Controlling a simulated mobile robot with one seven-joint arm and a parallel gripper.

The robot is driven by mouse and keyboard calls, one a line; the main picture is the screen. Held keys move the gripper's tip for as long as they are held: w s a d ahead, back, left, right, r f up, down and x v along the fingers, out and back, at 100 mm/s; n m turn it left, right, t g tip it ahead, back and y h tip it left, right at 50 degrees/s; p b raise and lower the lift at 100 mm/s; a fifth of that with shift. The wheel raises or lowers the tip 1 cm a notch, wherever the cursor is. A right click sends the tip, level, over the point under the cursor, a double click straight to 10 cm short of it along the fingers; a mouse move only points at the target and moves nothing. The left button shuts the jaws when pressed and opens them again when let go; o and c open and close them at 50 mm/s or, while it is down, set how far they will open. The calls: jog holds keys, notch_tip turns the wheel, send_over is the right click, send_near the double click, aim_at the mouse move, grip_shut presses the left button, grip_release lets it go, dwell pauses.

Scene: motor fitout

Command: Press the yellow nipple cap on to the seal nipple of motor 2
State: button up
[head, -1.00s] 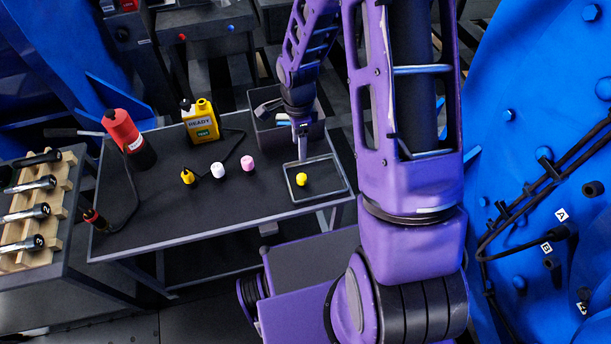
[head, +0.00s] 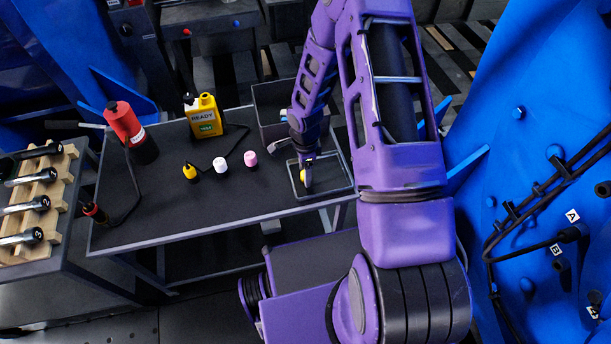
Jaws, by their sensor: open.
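A small yellow cap (head: 302,175) lies in the shallow dark tray (head: 327,193) at the right end of the table, partly hidden by my gripper. My gripper (head: 308,184) points down over this tray, open, with its fingers at the cap. I cannot tell whether the fingers touch it or stand around it. Another small yellow piece with a dark part (head: 190,172) stands farther left on the table. I cannot make out the seal nipple or a motor marked 2. A large blue housing (head: 540,110) with bolts and cables fills the right side.
A white piece (head: 220,164) and a pink piece (head: 251,158) stand mid-table. A yellow bottle (head: 206,120) and a red-and-black bottle (head: 129,128) stand behind. A grey bin (head: 275,97) is beside my arm. Numbered metal tools lie on a wooden rack (head: 53,190). The table's front is clear.

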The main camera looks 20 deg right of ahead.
jog(key=shift+f, duration=0.15)
grip_shut()
dwell(0.4)
